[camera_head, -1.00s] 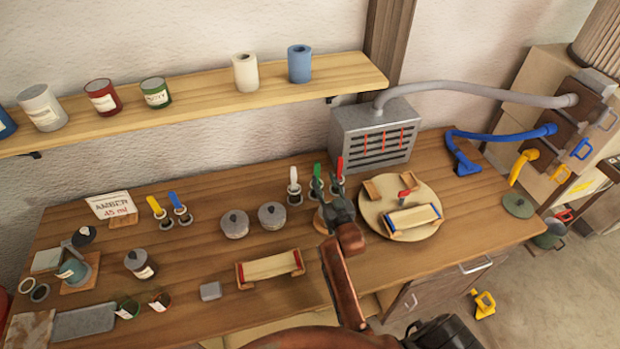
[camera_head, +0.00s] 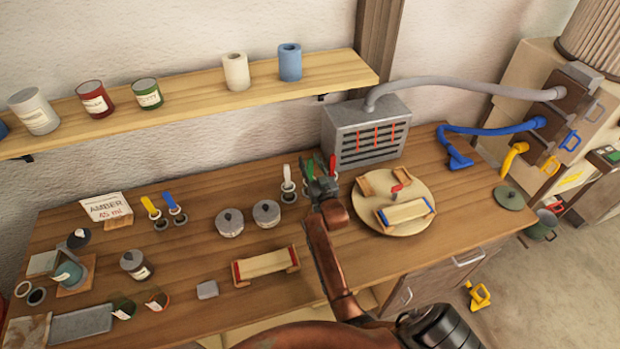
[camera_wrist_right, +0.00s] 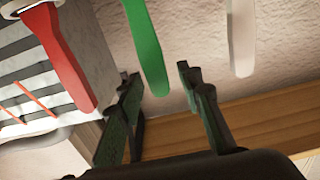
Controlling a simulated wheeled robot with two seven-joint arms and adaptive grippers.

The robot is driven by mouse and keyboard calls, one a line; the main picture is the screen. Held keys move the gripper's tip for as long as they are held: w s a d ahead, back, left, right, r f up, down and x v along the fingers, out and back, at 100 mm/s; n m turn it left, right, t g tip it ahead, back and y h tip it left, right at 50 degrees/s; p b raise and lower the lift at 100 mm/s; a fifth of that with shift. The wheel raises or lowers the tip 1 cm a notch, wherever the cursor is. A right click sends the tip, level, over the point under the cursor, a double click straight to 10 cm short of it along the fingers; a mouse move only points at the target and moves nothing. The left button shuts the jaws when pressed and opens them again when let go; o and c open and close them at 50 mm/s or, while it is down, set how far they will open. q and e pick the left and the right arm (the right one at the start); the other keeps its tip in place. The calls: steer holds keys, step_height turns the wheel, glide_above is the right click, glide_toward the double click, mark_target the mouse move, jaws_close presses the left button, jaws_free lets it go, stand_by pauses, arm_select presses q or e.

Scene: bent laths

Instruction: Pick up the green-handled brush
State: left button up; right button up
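The green-handled brush (camera_head: 309,168) stands among other brushes at the back of the workbench, partly hidden by my right gripper in the head view. In the right wrist view its green handle (camera_wrist_right: 147,45) comes down from the top, with its end between the two fingers or just beyond them. My right gripper (camera_head: 318,180) is at the brush. In the wrist view its fingers (camera_wrist_right: 160,88) are apart, and neither is clearly touching the handle. My left gripper is not in view.
A white-handled brush (camera_head: 287,176) and a red-handled brush (camera_head: 332,165) stand close on either side. A grey vented box (camera_head: 365,130) is behind. A round turntable (camera_head: 420,222) is to the right, and grey lidded pots (camera_head: 267,212) are to the left.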

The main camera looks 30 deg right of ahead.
steer(key=c, duration=0.8)
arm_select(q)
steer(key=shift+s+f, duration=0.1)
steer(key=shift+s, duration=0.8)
arm_select(e)
jaws_close()
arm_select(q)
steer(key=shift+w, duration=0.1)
